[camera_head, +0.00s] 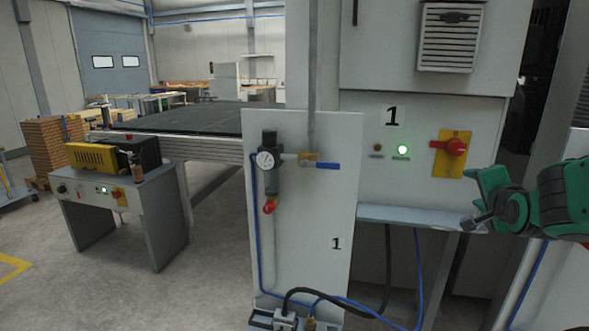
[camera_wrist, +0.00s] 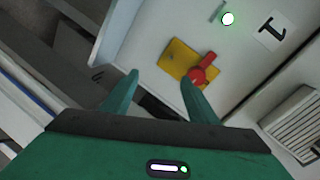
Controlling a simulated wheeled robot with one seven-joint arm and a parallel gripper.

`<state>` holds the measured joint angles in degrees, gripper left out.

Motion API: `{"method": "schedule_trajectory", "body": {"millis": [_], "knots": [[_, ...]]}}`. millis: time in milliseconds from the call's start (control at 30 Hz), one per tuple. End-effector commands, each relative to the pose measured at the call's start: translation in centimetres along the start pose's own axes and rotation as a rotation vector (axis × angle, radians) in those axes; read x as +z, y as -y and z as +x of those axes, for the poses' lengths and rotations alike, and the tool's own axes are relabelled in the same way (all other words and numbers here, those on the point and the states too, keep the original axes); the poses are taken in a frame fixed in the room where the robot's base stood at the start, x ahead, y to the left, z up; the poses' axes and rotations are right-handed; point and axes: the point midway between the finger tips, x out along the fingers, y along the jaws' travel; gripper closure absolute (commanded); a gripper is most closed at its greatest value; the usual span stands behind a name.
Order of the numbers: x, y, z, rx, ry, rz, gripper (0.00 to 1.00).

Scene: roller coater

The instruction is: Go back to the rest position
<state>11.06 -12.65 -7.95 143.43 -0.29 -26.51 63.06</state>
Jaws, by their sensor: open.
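My gripper (camera_head: 480,195) is at the right of the head view, green and dark, in front of the grey control cabinet. In the wrist view its two green fingers (camera_wrist: 159,80) are spread apart with nothing between them. A red rotary switch (camera_head: 455,147) on a yellow plate (camera_head: 441,163) sits on the cabinet, just up and left of my gripper in the head view. In the wrist view the red switch (camera_wrist: 203,72) appears beyond the right fingertip; the fingers are not closed on it.
A lit green lamp (camera_head: 403,150) is on the cabinet (camera_head: 420,118), above a ledge (camera_head: 410,215). Hoses hang below. Floor (camera_head: 130,290) at the lower left is clear.

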Motion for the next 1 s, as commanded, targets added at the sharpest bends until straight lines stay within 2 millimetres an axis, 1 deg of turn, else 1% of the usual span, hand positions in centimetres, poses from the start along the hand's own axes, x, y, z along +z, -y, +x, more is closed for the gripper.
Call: {"method": "schedule_trajectory", "body": {"millis": [100, 167, 200, 267, 300, 367, 400, 467, 500, 567, 600, 700, 800, 900, 1000], "knots": [[0.3, -4.3, -1.9, 0.175, 0.065, -0.153, 0.46], [0.6, -6.6, -3.2, 0.262, 0.113, -0.228, 0.46], [0.8, -8.1, -4.2, 0.319, 0.148, -0.277, 0.46], [1.2, -10.2, -5.9, 0.400, 0.208, -0.347, 0.46], [1.4, -11.6, -7.1, 0.452, 0.253, -0.391, 0.46], [1.7, -13.6, -9.2, 0.526, 0.325, -0.454, 0.46], [2.0, -14.8, -10.6, 0.572, 0.378, -0.493, 0.46], [2.4, -16.6, -13.0, 0.635, 0.463, -0.548, 0.46], [2.7, -17.6, -14.6, 0.675, 0.524, -0.582, 0.46], [3.2, -19.0, -17.2, 0.725, 0.618, -0.628, 0.46], [3.5, -19.8, -18.9, 0.755, 0.682, -0.654, 0.46], [4.3, -21.2, -22.8, 0.807, 0.831, -0.702, 0.46], [4.8, -22.0, -25.8, 0.835, 0.946, -0.731, 0.46], [5.0, -22.4, -27.5, 0.847, 1.020, -0.745, 0.46], [5.1, -22.5, -28.2, 0.850, 1.050, -0.751, 0.46]]}}
